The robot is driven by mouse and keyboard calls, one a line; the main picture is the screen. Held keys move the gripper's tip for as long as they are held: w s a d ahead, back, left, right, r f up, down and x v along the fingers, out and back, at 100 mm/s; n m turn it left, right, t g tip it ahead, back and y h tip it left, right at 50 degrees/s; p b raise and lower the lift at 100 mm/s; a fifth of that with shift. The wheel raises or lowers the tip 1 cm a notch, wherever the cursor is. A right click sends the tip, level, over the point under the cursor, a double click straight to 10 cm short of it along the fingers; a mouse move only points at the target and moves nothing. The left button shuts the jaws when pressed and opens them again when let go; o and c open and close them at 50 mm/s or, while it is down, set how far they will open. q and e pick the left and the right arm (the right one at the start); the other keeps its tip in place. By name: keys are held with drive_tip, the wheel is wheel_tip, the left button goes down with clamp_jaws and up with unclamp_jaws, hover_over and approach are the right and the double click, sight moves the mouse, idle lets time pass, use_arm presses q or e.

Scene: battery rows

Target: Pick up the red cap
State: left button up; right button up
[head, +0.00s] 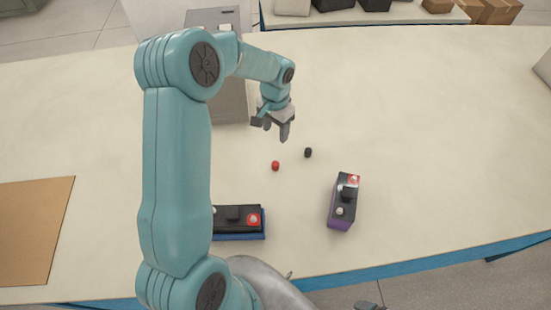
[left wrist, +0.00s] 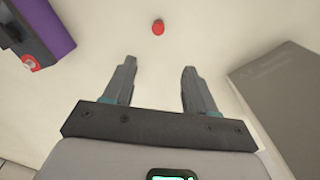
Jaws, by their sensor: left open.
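The small red cap (head: 275,166) lies loose on the cream tabletop, near the middle of the head view. In the left wrist view the red cap (left wrist: 158,27) is near the top edge, beyond the fingertips and roughly in line with the gap between them. My left gripper (head: 270,130) is open and empty, above the table on the far side of the cap. Its two fingers also show apart in the left wrist view (left wrist: 156,72). Nothing hides the cap.
A black cap (head: 307,152) lies right of the red one. A purple battery (head: 343,208) stands at the near right. A blue battery (head: 240,236) at the near left is partly behind my arm. A grey case (head: 231,98) is behind the gripper. A brown mat (head: 35,230) lies left.

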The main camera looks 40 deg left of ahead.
use_arm(q)
wheel_tip(320, 180, down, 4)
drive_tip(key=s+d+b, duration=0.1)
drive_tip(key=d+b, duration=0.1)
drive_tip(key=b, duration=0.4)
hover_over(276, 164)
drive_tip(key=f, duration=0.6)
drive_tip(key=shift+w+a, duration=0.2)
drive_tip(key=shift+d+f, duration=0.15)
drive_tip(key=shift+f, duration=0.15)
drive_tip(key=shift+s+d+r+b, duration=0.1)
drive_tip(key=shift+s+d+b, duration=0.15)
drive_tip(key=shift+b, duration=0.05)
drive_tip(key=shift+s, duration=0.2)
drive_tip(key=f, duration=0.1)
drive_tip(key=f+b, duration=0.1)
drive_tip(key=f, duration=0.1)
drive_tip(key=a+f+b, duration=0.1)
drive_tip(key=shift+w+f, duration=0.4)
drive_tip(key=shift+d+f, duration=0.15)
drive_tip(key=shift+f, duration=0.15)
drive_tip(key=shift+s+r, duration=0.2)
drive_tip(key=shift+s, duration=0.05)
drive_tip(key=shift+w+f, duration=0.15)
drive_tip(key=c, duration=0.6)
clamp_jaws()
